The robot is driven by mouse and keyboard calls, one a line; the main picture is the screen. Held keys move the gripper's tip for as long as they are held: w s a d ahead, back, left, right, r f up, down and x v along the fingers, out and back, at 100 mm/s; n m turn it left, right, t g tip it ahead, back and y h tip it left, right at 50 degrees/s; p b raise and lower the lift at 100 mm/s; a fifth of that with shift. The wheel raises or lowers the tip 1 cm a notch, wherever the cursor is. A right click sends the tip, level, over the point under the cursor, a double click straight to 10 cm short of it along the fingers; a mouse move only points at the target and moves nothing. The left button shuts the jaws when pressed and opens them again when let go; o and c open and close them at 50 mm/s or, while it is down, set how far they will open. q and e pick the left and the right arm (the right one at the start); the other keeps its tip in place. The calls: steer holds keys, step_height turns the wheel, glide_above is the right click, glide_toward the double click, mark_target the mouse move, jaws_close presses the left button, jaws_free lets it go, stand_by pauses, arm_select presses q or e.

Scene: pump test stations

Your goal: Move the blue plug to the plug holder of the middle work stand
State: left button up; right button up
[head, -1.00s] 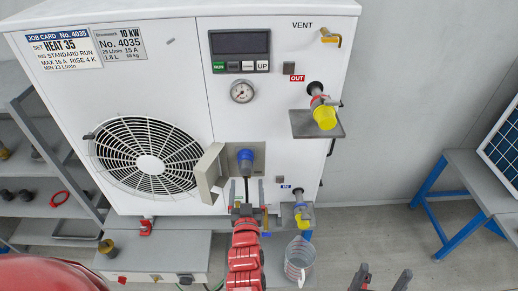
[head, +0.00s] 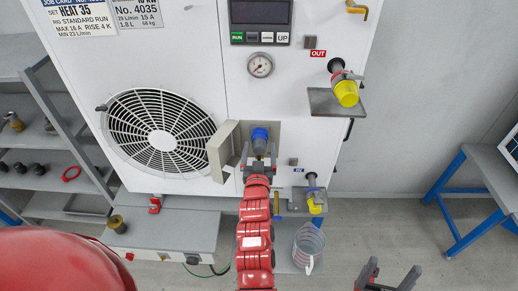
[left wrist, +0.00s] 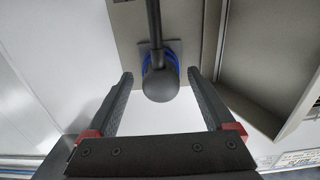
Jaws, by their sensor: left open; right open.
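The blue plug (head: 260,134) sits in a recess on the front of the white machine, beside an open grey flap (head: 222,152). In the left wrist view its dark rounded back (left wrist: 160,85) faces me, with a blue rim behind it and a dark cable running up. My left gripper (head: 258,167) is just in front of the plug. Its open fingers (left wrist: 160,90) stand on either side of the plug's back, with gaps and no visible contact. My right gripper (head: 388,278) is open and empty at the bottom right. I cannot make out a plug holder.
A yellow-capped OUT fitting (head: 346,92) stands over a small shelf at the right. A yellow-capped IN fitting (head: 315,204) and a clear jug (head: 308,245) are lower down. Grey shelves (head: 40,165) are at the left and a blue-legged table (head: 490,180) at the right.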

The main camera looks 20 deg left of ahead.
mark_target(259, 152)
arm_select(q)
steer(key=shift+w+a+f+b, duration=0.1)
steer(key=shift+w+a+b, duration=0.1)
steer(key=shift+w, duration=0.15)
steer(key=shift+w+a+b, duration=0.1)
steer(key=shift+w+b, duration=0.1)
steer(key=shift+w, duration=0.4)
steer(key=shift+b, duration=0.45)
stand_by(0.4)
jaws_close()
stand_by(0.5)
steer(key=shift+s, duration=0.1)
steer(key=shift+r+p+v, duration=0.1)
steer(key=shift+p+v, duration=0.65)
steer(key=shift+v, duration=0.75)
steer(key=shift+r+p+v, duration=0.15)
steer(key=shift+p+v, duration=0.6)
steer(key=shift+v, duration=0.7)
